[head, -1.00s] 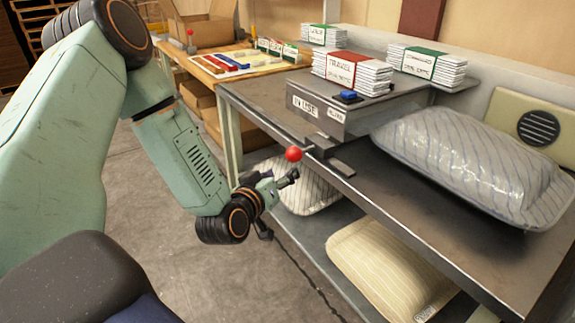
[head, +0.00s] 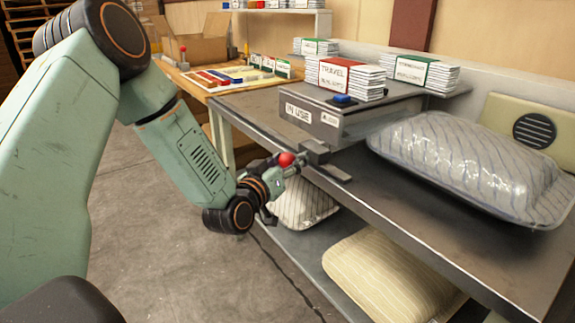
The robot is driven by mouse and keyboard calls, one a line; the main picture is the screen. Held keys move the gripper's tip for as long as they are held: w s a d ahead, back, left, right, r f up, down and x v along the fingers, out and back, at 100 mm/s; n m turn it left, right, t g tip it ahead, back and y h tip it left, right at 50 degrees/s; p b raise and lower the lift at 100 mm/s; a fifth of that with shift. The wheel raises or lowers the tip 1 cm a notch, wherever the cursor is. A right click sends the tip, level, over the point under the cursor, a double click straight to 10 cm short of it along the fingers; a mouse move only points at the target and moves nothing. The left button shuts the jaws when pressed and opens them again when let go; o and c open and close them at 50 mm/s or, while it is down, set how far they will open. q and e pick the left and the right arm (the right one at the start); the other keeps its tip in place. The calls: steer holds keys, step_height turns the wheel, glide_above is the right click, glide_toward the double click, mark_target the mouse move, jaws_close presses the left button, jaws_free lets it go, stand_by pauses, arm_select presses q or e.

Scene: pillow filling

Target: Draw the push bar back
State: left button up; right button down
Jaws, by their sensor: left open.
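The push bar (head: 318,155) is a dark metal piece with a red ball knob (head: 286,159). It sits at the front edge of the steel bench, in front of the grey box marked "IN USE" (head: 318,116). My left gripper (head: 288,170) is open, with its fingers at the red knob. In this view they overlap the knob's lower side, and I cannot tell whether they touch it. My right gripper is not in view.
A clear-wrapped striped pillow (head: 470,165) lies on the bench (head: 440,228) to the right. Stacks of labelled packets (head: 345,80) stand on and behind the box. More pillows (head: 385,275) lie on the lower shelf. Open floor (head: 150,230) lies left of the bench.

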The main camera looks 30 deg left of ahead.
arm_select(q)
steer(key=shift+r, duration=0.1)
jaws_close()
stand_by(0.7)
